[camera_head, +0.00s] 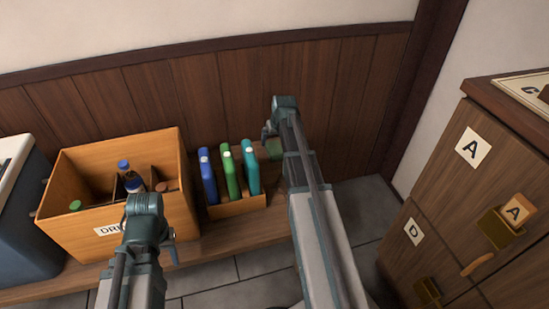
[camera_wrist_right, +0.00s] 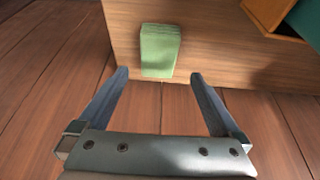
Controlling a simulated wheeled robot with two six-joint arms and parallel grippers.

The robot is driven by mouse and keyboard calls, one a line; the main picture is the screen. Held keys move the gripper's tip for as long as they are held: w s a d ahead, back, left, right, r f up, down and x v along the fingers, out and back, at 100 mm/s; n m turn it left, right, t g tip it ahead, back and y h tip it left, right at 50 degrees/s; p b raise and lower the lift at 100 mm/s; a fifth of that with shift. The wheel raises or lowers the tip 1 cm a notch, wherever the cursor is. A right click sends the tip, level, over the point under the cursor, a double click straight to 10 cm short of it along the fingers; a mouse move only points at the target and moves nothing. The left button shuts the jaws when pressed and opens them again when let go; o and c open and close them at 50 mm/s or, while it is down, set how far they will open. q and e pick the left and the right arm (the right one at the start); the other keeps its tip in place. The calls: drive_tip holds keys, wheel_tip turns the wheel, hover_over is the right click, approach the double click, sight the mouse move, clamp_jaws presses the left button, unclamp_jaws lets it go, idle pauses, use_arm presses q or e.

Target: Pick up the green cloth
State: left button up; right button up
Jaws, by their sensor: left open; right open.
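The green cloth (camera_wrist_right: 160,50) is a folded block on a light wood surface in the right wrist view. In the head view only a bit of the green cloth (camera_head: 273,149) shows beside my right arm, which hides the rest. My right gripper (camera_wrist_right: 159,75) is open and empty, with the cloth just beyond and between its fingertips, not gripped. In the head view my right gripper (camera_head: 267,131) is above the bench near the wall. My left gripper (camera_head: 171,247) is open in front of the wooden drinks box.
The divided wooden box (camera_head: 70,240) holds several bottles. A small wooden holder (camera_head: 238,206) with blue, green and teal upright items stands just left of the cloth. A blue cooler (camera_head: 25,240) is at far left. A drawer cabinet (camera_head: 470,210) stands at right.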

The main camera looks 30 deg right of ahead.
sight(274, 148)
drive_tip(key=shift+b+x, duration=2.95)
drive_tip(key=shift+x, duration=0.7)
drive_tip(key=shift+s+d, duration=0.1)
drive_tip(key=shift+s, duration=0.05)
drive_tip(key=c, duration=1.3)
drive_tip(key=shift+r, duration=0.1)
wheel_tip(274, 148, up, 10)
drive_tip(key=p, duration=1)
